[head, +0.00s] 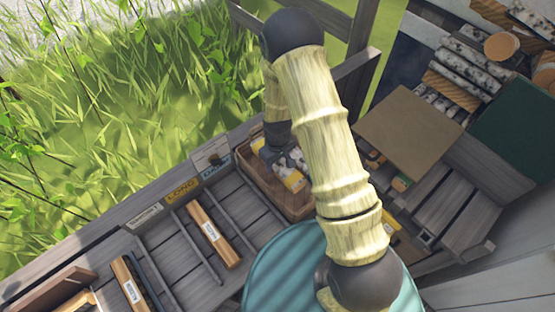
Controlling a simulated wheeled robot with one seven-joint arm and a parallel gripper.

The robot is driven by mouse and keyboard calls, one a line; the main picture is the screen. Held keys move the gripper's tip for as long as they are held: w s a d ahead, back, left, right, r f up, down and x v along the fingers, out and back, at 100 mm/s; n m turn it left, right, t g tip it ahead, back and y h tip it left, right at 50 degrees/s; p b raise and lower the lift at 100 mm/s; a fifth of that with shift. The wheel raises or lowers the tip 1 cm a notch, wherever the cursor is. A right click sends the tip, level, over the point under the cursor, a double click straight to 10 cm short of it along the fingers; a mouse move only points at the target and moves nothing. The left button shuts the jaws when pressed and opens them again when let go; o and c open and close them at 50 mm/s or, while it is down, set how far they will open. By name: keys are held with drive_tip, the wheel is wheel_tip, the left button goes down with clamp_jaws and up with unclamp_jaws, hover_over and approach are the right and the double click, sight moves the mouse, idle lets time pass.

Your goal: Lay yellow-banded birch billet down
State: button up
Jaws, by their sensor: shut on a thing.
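My gripper (272,152) is at the end of my arm, low over a brown wooden tray (262,193) at the middle of the head view. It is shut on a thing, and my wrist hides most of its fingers. A pale, dark-flecked billet with a yellow part (292,180), seemingly the yellow-banded birch billet, shows just below the fingers. I cannot tell exactly where the fingers touch it, or whether it rests on the tray floor. Another yellow patch (258,145) shows at the gripper's left side.
Slatted grey bays lie left of the tray, with a yellow LONG sign (182,190) and other signs behind. One bay holds an orange-brown wooden piece (213,235) with a white label. A round teal top (285,270) stands in front. Birch logs (465,65) are stacked at upper right.

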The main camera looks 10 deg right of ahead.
drive_tip(key=shift+f+b, duration=2.7)
drive_tip(key=shift+f, duration=1.7)
drive_tip(key=shift+f, duration=0.55)
drive_tip(key=o, duration=1.3)
drive_tip(key=shift+r+p, duration=3.9)
drive_tip(key=shift+r, duration=1.65)
wheel_tip(320, 180, up, 17)
hover_over(278, 182)
drive_tip(key=shift+w+a+r+b, duration=0.1)
drive_tip(key=shift+r+b, duration=0.05)
drive_tip(key=shift+b, duration=0.15)
